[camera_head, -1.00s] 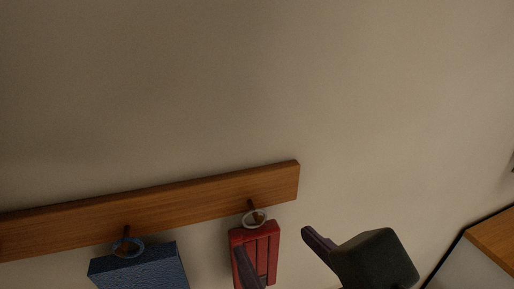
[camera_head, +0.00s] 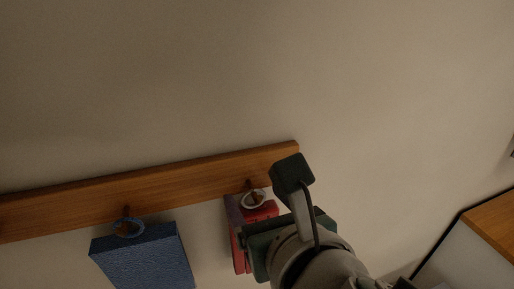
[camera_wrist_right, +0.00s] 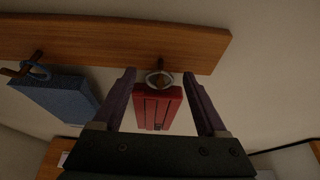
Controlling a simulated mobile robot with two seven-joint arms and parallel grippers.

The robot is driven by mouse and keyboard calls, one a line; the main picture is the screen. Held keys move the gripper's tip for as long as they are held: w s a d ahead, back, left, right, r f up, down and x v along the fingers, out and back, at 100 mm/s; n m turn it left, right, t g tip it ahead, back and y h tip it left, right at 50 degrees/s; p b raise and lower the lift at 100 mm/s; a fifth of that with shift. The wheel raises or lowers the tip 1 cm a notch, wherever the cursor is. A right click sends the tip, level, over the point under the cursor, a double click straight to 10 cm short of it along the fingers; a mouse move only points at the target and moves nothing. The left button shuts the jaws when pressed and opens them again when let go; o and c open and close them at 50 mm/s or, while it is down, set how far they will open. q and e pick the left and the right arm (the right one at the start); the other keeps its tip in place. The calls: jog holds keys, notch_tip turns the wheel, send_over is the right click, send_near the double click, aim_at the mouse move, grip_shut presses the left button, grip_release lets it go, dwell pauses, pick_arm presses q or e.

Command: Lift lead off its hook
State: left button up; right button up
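A red block-like item (camera_wrist_right: 157,108) with dark grooves hangs by a pale ring (camera_head: 253,199) from a hook at the right end of a wooden rail. A blue textured item (camera_head: 143,257) hangs by a blue ring from another hook to its left. I cannot tell by look alone which is the lead. My right gripper (camera_wrist_right: 160,76) is open, with one finger on each side of the red item and small gaps showing. In the head view, the right gripper and wrist hide part of the red item. My left gripper is not in view.
The wooden rail (camera_head: 90,199) runs along a plain beige wall (camera_head: 250,80). A wooden-topped piece of furniture (camera_head: 495,222) stands at the lower right. The wall above the rail is bare.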

grip_shut()
dwell(0.4)
jog(key=shift+r+p, duration=1.25)
jog(key=shift+p, duration=0.1)
jog(key=shift+s+d+p, duration=0.2)
jog(key=shift+s+d, duration=0.05)
jog(key=shift+s, duration=0.5)
jog(key=shift+s+d+p, duration=0.2)
jog(key=shift+s, duration=0.5)
jog(key=shift+s+d, duration=0.25)
jog(key=shift+s, duration=0.5)
jog(key=shift+s+d, duration=0.25)
jog(key=shift+s, duration=0.45)
